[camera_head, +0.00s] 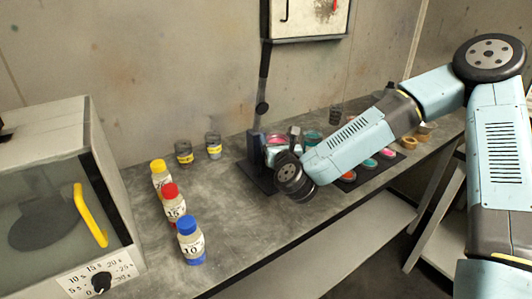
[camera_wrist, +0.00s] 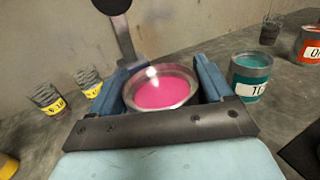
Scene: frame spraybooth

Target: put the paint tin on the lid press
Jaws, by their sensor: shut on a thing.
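In the wrist view, my gripper (camera_wrist: 168,82) is shut on a round metal tin of pink paint (camera_wrist: 163,95), open at the top, with one blue-grey finger on each side. The tin looks about upright. The lid press (camera_head: 257,178) has a dark base and post on the bench, with a long dark lever rising behind; the lever (camera_wrist: 124,35) stands just beyond the tin in the wrist view. In the head view, my gripper is right at the press, and my wrist hides part of it. I cannot tell whether the tin touches the press base.
A teal tin (camera_wrist: 250,75) stands right of my gripper, with an orange-labelled tin (camera_wrist: 309,45) farther right. Two grey cups (camera_head: 184,152) with yellow bands stand left of the press. Capped bottles (camera_head: 172,205) line the bench near a glass-fronted box (camera_head: 62,155). Bench between is clear.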

